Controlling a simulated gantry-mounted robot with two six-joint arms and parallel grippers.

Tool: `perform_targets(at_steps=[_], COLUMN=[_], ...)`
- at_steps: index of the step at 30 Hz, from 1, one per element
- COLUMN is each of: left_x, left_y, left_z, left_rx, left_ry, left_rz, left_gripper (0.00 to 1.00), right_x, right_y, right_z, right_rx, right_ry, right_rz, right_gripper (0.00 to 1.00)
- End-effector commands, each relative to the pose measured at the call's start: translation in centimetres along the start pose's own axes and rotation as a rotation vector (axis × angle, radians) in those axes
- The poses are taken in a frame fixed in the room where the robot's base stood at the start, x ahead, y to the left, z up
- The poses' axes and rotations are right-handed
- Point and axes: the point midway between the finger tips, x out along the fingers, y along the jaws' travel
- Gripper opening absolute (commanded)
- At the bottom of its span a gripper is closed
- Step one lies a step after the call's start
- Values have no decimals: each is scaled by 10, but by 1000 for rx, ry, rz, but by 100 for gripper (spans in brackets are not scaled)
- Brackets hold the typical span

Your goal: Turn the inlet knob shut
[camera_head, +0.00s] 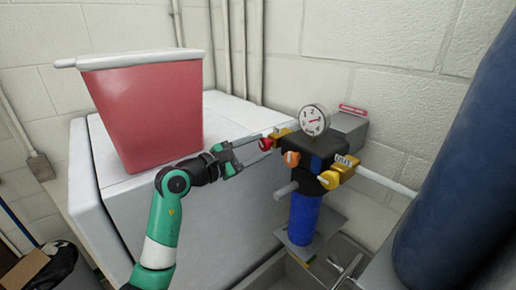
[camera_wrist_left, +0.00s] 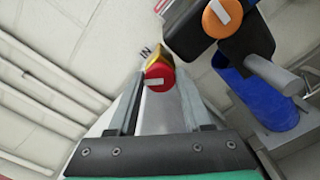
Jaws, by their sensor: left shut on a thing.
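The inlet knob (camera_head: 265,144) is red and sits on a yellow block at the left side of the black filter head (camera_head: 304,150). In the left wrist view the red knob (camera_wrist_left: 158,74) shows a pale bar lying nearly level across its face, beside an "IN" label (camera_wrist_left: 146,51). My left gripper (camera_head: 266,141) reaches in from the left and is shut on the red knob. In the left wrist view its two fingers (camera_wrist_left: 160,88) stand on either side of the knob. My right gripper is in neither view.
A round gauge (camera_head: 314,120) tops the filter head. A blue bowl (camera_head: 303,217) hangs below. A red bin (camera_head: 150,110) stands on the white cabinet (camera_head: 105,160). A large blue cylinder (camera_head: 460,160) blocks the right.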

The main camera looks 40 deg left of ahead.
Motion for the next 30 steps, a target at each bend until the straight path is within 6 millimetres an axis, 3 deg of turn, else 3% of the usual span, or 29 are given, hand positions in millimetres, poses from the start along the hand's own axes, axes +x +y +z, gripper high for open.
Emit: perform_targets(at_steps=[18,30], left_x=[0,0], left_y=[-3,-3], left_z=[-2,-2], left_rx=[571,801], left_ry=[-1,-1], left_rz=[1,0], left_gripper=[0,0], right_x=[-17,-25], right_y=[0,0], right_z=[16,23], right_rx=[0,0], right_ry=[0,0], right_rz=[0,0], right_gripper=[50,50])
